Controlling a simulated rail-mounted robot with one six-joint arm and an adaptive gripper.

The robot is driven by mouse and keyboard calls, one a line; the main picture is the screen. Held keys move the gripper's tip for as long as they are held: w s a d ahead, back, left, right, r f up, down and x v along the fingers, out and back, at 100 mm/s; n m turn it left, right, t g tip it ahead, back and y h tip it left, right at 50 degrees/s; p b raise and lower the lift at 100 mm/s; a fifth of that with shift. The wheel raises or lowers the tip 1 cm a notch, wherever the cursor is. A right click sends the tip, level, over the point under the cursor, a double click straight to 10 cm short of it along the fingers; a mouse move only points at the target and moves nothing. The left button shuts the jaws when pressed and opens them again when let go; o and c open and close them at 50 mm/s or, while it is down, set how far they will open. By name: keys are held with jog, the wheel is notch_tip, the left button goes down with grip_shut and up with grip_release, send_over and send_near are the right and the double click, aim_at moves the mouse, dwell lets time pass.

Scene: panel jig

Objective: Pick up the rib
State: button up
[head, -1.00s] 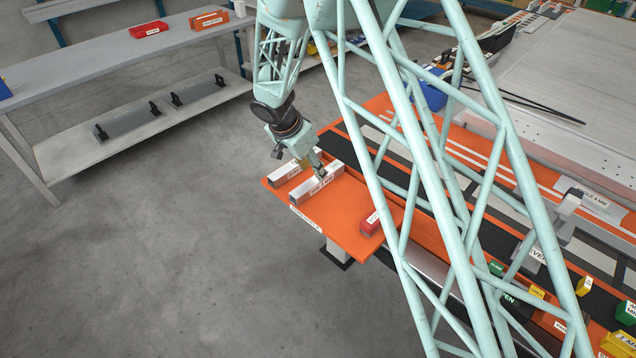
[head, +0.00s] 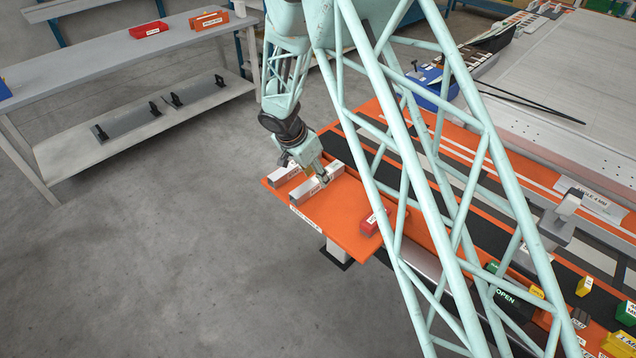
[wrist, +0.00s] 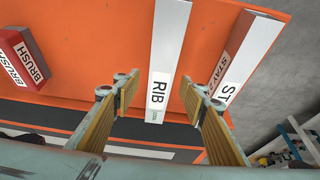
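The rib (wrist: 168,60) is a long pale square bar with a RIB label on its side. In the head view the rib (head: 313,190) lies on the orange shelf (head: 342,223), partly hidden by my gripper (head: 320,178). In the wrist view my gripper (wrist: 156,88) is open, with its two fingers on either side of the rib's labelled end. Gaps show between the rib and both fingers. Whether the fingertips are down at the rib's height is hard to tell.
A similar bar labelled STAY (wrist: 243,50) lies close beside the rib, near the right finger. A red BRUSH block (wrist: 22,58) lies on the other side, well apart. The shelf edge and grey floor (head: 180,260) lie beyond the STAY bar.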

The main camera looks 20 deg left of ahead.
jog(key=shift+w+d+f, duration=0.1)
jog(key=shift+w+f, duration=0.15)
jog(key=shift+f, duration=0.35)
jog(key=shift+c, duration=0.9)
jog(key=c, duration=0.9)
jog(key=shift+r, duration=0.15)
jog(key=shift+r, duration=1.5)
jog(key=shift+s+d+r, duration=0.1)
jog(key=shift+r, duration=0.1)
jog(key=s+d+b, duration=0.1)
jog(key=s+d, duration=0.2)
jog(key=d, duration=0.1)
jog(key=s+d+r+b, duration=0.1)
jog(key=s+d, duration=0.2)
jog(key=d, duration=0.1)
jog(key=s+d+b, duration=0.1)
jog(key=s+d, duration=0.3)
jog(key=shift+r, duration=0.15)
